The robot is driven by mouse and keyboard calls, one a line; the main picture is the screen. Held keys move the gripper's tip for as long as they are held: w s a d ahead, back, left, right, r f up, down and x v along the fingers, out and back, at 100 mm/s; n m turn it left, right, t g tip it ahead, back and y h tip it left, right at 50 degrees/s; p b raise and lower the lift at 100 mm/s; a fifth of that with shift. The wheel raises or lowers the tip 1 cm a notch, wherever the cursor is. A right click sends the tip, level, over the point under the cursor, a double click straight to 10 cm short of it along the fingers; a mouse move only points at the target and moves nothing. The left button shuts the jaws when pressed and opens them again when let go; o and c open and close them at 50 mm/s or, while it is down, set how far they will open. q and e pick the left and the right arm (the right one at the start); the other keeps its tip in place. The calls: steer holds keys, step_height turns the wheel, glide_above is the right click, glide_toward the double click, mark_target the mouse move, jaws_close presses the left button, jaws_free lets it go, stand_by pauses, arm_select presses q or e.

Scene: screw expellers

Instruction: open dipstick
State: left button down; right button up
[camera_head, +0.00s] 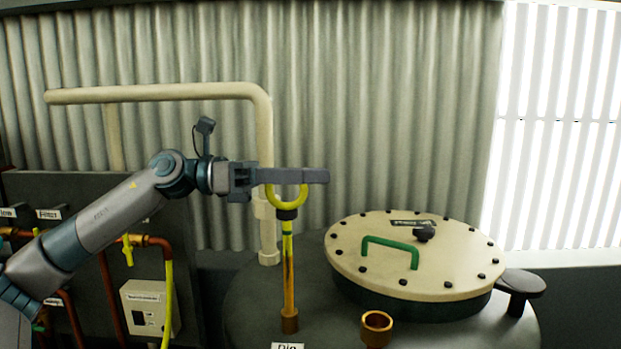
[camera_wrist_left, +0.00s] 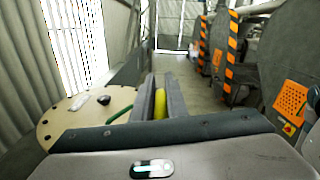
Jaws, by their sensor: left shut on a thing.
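The dipstick has a yellow ring handle (camera_head: 287,197), a dark collar under it and a thin yellow rod (camera_head: 288,265). It stands upright. My left gripper (camera_head: 312,176) is shut on the yellow handle, near its top. In the left wrist view the yellow handle (camera_wrist_left: 160,103) shows between the two grey fingers (camera_wrist_left: 162,90). The rod's lower end meets a brass fitting (camera_head: 289,321) on the dark tank top, by a partly cut-off label. The collar is well above this fitting, with rod showing between. My right gripper is not in view.
A cream round lid (camera_head: 455,265) with a green handle (camera_head: 390,248) sits right of the dipstick. A cream pipe (camera_head: 264,150) rises close behind my gripper. A control box (camera_head: 146,306) is at lower left.

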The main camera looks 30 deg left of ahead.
arm_select(q)
steer(key=c, duration=2)
jaws_free()
steer(key=shift+r, duration=0.1)
steer(key=shift+c, duration=0.2)
steer(key=shift+o, duration=1.1)
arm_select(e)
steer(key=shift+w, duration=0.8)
